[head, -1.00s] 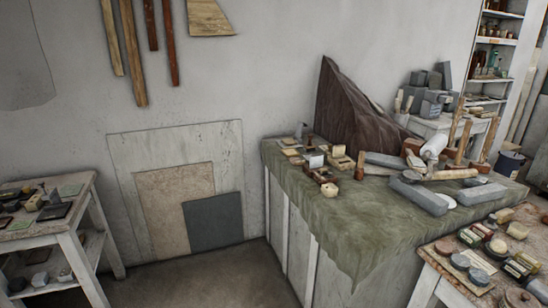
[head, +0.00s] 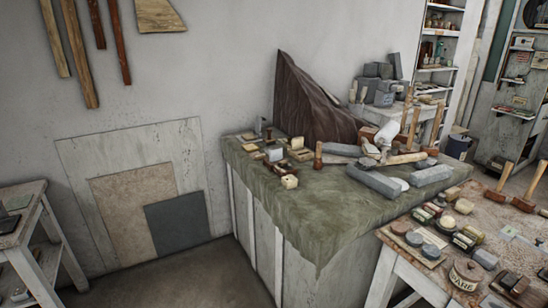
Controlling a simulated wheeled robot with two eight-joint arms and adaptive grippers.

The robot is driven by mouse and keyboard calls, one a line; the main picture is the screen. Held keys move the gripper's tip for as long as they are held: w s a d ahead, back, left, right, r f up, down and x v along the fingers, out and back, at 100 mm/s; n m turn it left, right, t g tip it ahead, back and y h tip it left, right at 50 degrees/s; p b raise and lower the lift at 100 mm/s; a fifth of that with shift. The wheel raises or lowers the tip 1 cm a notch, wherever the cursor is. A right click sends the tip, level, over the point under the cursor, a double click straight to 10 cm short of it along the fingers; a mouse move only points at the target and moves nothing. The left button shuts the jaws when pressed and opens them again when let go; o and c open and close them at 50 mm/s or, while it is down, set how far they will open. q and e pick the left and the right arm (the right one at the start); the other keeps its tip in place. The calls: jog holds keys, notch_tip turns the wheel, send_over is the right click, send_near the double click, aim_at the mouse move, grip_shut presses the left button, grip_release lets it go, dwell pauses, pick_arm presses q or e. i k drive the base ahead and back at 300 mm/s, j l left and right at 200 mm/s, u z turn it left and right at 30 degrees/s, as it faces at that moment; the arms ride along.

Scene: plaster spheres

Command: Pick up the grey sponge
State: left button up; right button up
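I cannot tell for certain which thing is the grey sponge. Several grey pieces are in view. Long grey blocks (head: 376,184) lie on the cloth-covered bench (head: 330,222), with another grey block (head: 431,176) to their right. A small pale grey cube (head: 274,154) sits among small tan blocks (head: 300,154) at the bench's left end. Round grey discs (head: 414,239) lie on the wooden table (head: 398,262) at lower right. Neither of my grippers is in view.
A dark brown draped form (head: 312,100) stands at the back of the bench. A small white table (head: 35,225) is at left. Bare floor (head: 170,285) shows between it and the bench.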

aim_at(481, 257)
jog(key=k+l+z, duration=0.1)
jog(key=z, duration=1.35)
